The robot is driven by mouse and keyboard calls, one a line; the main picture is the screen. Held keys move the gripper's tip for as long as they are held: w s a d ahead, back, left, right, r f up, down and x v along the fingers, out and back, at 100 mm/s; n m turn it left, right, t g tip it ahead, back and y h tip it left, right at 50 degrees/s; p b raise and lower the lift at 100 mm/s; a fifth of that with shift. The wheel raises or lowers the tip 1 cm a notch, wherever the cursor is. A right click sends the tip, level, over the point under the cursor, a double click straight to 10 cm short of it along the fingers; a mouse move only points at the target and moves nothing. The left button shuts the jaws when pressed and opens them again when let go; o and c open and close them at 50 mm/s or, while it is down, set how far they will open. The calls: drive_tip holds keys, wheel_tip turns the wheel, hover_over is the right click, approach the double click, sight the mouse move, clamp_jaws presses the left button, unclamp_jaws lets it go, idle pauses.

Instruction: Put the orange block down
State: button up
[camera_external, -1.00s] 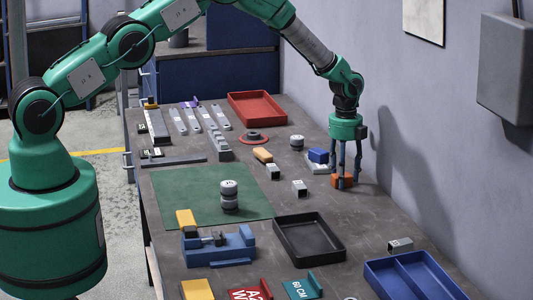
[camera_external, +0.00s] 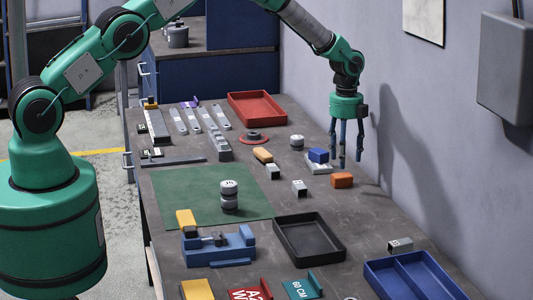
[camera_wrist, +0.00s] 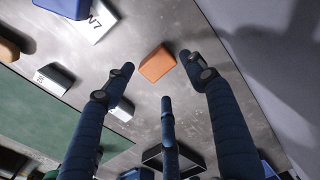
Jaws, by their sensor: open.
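The orange block (camera_external: 342,180) lies on the dark table toward its right side, near the wall. It also shows in the wrist view (camera_wrist: 157,64), resting on the bare tabletop. My gripper (camera_external: 347,163) is above the table, slightly behind the block in the external view. Its fingers point down, spread apart and empty. In the wrist view my gripper (camera_wrist: 160,80) shows three blue fingers apart, with the orange block beyond their tips and nothing held between them.
A blue block (camera_external: 318,155) on a white piece stands just left of the orange block. Small metal blocks (camera_external: 299,188) lie further left. A black tray (camera_external: 309,240), a blue divided tray (camera_external: 410,278) and a red tray (camera_external: 257,108) are around. Bare table lies in front of the orange block.

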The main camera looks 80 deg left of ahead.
sight(344, 174)
drive_tip(key=shift+r, duration=2.95)
drive_tip(key=shift+r, duration=0.1)
